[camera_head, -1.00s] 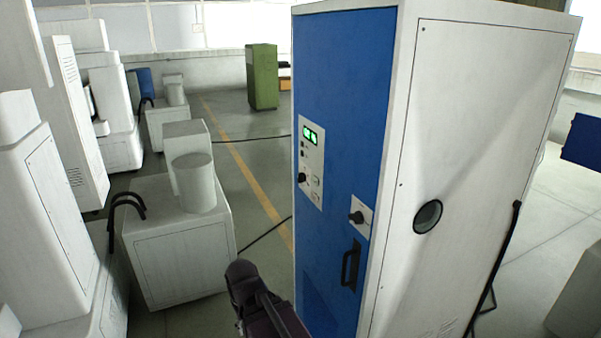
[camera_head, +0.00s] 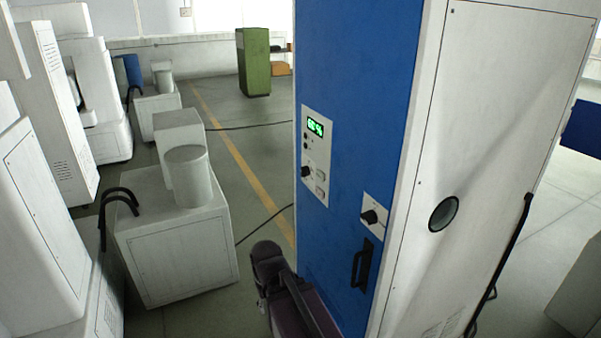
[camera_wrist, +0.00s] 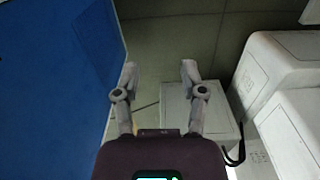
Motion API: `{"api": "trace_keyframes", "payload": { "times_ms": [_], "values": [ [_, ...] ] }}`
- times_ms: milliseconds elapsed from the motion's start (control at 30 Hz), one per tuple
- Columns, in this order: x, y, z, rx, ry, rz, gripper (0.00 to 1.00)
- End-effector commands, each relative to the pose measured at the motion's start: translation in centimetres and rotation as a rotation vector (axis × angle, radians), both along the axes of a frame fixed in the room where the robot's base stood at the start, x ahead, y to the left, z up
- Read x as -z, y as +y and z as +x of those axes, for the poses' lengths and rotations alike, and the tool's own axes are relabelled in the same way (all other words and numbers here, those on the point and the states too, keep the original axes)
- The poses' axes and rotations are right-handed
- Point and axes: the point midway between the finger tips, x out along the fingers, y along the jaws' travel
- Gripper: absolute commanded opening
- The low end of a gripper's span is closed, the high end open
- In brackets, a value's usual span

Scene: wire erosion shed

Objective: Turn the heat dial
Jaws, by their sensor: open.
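A tall cabinet with a blue front and white side (camera_head: 365,70) stands near in the head view. Its upper white panel (camera_head: 316,155) has a green lit display and a small black dial (camera_head: 306,171). A second black dial (camera_head: 370,216) sits on a small white plate lower right, above a black handle (camera_head: 362,265). I cannot tell from the labels which is the heat dial. In the wrist view my gripper (camera_wrist: 159,72) is open and empty, with a blue surface (camera_wrist: 55,75) to its left. Neither dial shows there. My dark arm shows low in the head view, left of the handle.
A white machine with a cylinder on top (camera_head: 175,250) stands left of the cabinet. More white machines (camera_head: 45,220) line the left side. A green cabinet (camera_head: 254,62) stands far back. Open floor with a yellow line (camera_head: 245,150) and black cables lies between.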

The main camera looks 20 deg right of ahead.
Motion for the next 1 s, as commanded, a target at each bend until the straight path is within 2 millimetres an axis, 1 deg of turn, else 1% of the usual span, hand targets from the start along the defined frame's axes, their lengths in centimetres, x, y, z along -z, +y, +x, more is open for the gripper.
{"api": "trace_keyframes", "payload": {
  "times_ms": [167, 267, 300, 367, 467, 667, 700, 867, 1000],
  "values": [
    [0.1, -0.2, 0.6, -0.016, 0.000, -0.015, 0.54],
    [0.2, -0.8, 1.7, -0.053, 0.002, -0.051, 0.54],
    [0.2, -1.6, 2.3, -0.071, 0.004, -0.073, 0.54],
    [0.3, -2.4, 3.6, -0.113, 0.008, -0.114, 0.54],
    [0.4, -3.9, 6.2, -0.207, 0.024, -0.206, 0.54],
    [-0.4, -7.5, 13.0, -0.457, 0.108, -0.447, 0.54],
    [-0.7, -8.3, 14.5, -0.511, 0.134, -0.498, 0.54],
    [-2.4, -10.9, 20.3, -0.715, 0.269, -0.698, 0.54],
    [-4.5, -12.7, 25.4, -0.876, 0.425, -0.858, 0.54]
  ]
}}
